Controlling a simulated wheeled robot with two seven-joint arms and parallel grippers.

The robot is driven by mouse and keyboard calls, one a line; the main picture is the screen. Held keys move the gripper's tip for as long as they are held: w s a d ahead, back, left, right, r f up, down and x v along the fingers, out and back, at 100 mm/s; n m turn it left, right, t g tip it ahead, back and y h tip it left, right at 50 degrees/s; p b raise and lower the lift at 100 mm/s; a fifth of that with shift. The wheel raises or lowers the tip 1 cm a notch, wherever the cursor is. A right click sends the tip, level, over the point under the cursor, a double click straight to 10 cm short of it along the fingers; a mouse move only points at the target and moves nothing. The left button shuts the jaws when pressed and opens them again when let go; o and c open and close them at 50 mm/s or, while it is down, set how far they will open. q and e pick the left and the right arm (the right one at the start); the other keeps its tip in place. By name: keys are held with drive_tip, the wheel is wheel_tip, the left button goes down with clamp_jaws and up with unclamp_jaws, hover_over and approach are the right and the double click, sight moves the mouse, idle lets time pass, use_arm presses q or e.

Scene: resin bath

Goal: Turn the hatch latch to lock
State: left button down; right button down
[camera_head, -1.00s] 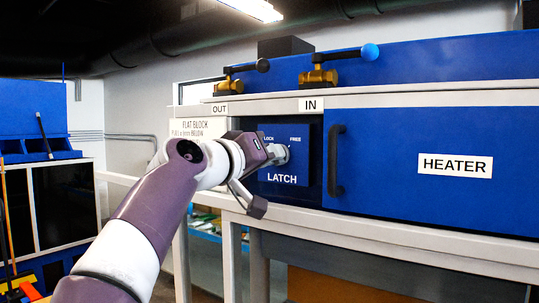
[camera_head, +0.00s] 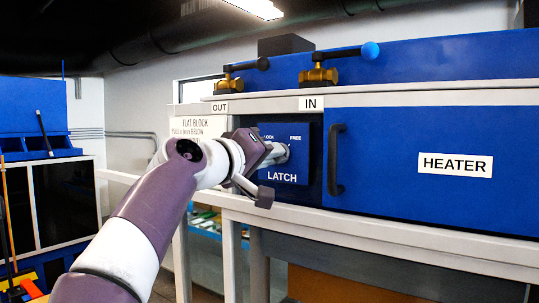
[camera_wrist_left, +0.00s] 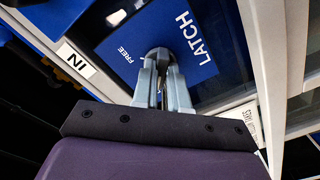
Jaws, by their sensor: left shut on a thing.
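The blue latch panel (camera_head: 295,168), lettered LATCH with FREE and a partly covered LOCK mark above, sits left of the heater door. My left gripper (camera_head: 283,153) reaches it from the left and its fingers are at the knob in the panel's upper middle. In the left wrist view the gripper (camera_wrist_left: 161,60) is shut on the latch knob (camera_wrist_left: 158,52), of which only a dark rounded end shows between the fingertips. The fingers hide most of the knob, so its pointing direction cannot be told. The latch panel (camera_wrist_left: 215,85) also shows there. My right gripper is not in view.
The blue heater door (camera_head: 440,200) with a dark vertical handle (camera_head: 336,160) is right of the latch. Brass valves with a black lever (camera_head: 248,66) and a blue-knobbed lever (camera_head: 345,54) stand above. A pale frame rail (camera_head: 400,240) runs below.

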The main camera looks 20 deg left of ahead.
use_arm(q)
drive_tip(key=c, duration=1.1)
unclamp_jaws()
drive_tip(key=shift+s+a+r, duration=0.1)
drive_tip(key=shift+r, duration=0.2)
drive_tip(key=shift+c, duration=0.2)
drive_tip(key=shift+f, duration=0.1)
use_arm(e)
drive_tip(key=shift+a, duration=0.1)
use_arm(q)
drive_tip(key=shift+f, duration=0.1)
